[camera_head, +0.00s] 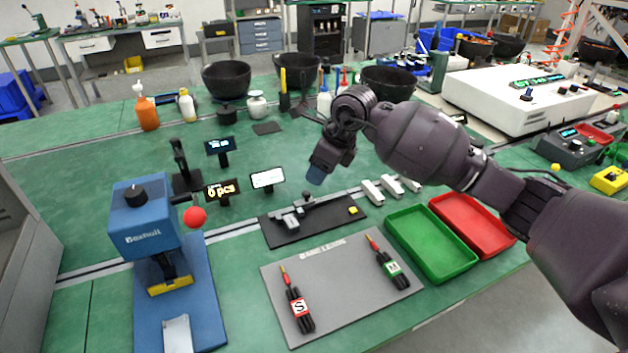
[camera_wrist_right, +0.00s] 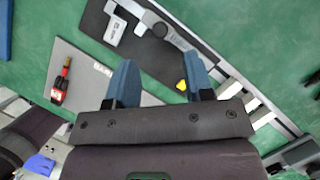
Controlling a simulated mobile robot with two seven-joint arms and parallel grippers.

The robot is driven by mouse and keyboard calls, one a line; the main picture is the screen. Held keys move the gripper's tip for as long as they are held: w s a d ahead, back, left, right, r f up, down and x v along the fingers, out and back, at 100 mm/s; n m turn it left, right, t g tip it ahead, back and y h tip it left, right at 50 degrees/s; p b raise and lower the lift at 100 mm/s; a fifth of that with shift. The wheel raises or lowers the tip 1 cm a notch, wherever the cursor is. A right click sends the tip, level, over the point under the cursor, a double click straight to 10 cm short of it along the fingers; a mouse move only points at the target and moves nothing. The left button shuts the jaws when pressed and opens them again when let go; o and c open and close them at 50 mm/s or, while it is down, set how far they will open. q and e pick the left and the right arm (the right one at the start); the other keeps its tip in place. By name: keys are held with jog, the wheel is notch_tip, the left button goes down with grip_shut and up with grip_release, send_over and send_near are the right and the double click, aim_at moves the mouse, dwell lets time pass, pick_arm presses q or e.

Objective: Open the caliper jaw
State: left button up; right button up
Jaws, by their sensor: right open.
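The caliper (camera_head: 298,212) is a grey tool lying on a black mat (camera_head: 330,226) in the middle of the table. In the right wrist view the caliper (camera_wrist_right: 172,32) lies beyond my fingertips, with a pale block beside its end. Whether its jaw is open is too small to tell. My right gripper (camera_head: 317,177) hangs above and behind the mat, apart from the caliper. Its two blue fingers (camera_wrist_right: 158,82) are spread with nothing between them. A small yellow piece (camera_head: 352,210) is at the mat's right end. My left gripper is not in view.
A grey mat (camera_head: 340,318) in front holds two labelled bundles, S (camera_head: 299,308) and M (camera_head: 389,264). A green tray (camera_head: 430,243) and a red tray (camera_head: 472,225) lie right. A blue press (camera_head: 143,232) stands left. Small displays (camera_head: 222,190) stand behind the caliper's left side.

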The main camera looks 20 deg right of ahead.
jog(key=v, duration=0.3)
jog(key=shift+s+r, duration=0.1)
jog(key=shift+r, duration=0.25)
